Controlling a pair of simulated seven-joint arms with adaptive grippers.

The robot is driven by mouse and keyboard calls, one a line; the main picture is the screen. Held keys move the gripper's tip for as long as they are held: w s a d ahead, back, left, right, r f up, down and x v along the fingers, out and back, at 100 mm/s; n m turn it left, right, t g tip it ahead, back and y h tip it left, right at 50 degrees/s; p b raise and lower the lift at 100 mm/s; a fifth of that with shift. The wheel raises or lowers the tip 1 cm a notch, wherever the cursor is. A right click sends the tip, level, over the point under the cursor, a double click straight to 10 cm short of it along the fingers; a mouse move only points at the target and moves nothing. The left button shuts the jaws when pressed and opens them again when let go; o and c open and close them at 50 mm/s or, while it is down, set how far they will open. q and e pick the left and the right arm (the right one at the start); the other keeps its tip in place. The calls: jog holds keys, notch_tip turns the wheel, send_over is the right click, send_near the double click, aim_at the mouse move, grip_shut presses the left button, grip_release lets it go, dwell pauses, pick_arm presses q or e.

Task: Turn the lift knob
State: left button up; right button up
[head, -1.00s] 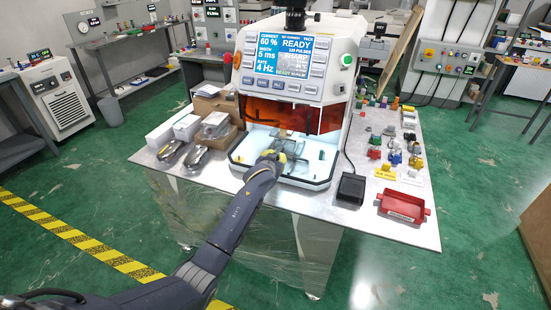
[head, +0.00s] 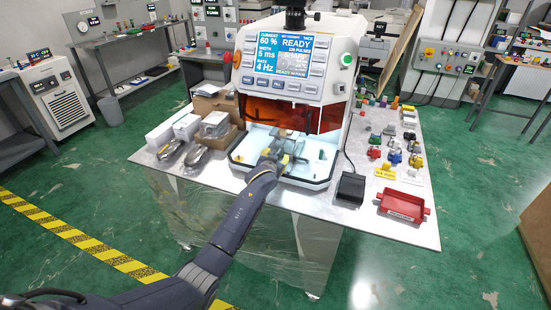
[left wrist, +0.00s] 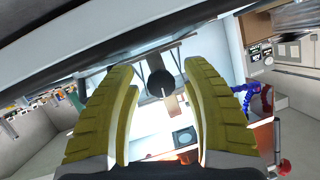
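The white welding machine (head: 300,60) stands on the table with its orange window raised above a lit work chamber. My left gripper (head: 282,160) reaches into the front of this chamber, and its fingers partly cover the small fixture there. In the left wrist view my left gripper (left wrist: 160,115) shows two yellow ribbed fingers spread apart with nothing held between them. A dark round knob (left wrist: 160,84) on a grey bracket shows beyond the gap, roughly centred between the fingertips; I take it as the lift knob. In the head view I cannot make it out clearly. My right gripper is not in view.
A black foot pedal (head: 351,187) and a red tray (head: 404,206) lie right of the machine. Several small coloured parts stand at the table's right side. Boxes (head: 215,125) and two metal items (head: 196,157) lie on the left. The chamber's front rim is close to my left wrist.

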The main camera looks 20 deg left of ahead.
pick_arm(q)
jog(key=shift+s+r, duration=0.1)
jog(key=a+v, duration=0.1)
jog(key=v, duration=1)
jog(key=shift+s+d, duration=0.4)
jog(key=shift+d, duration=0.1)
jog(key=shift+r, duration=0.1)
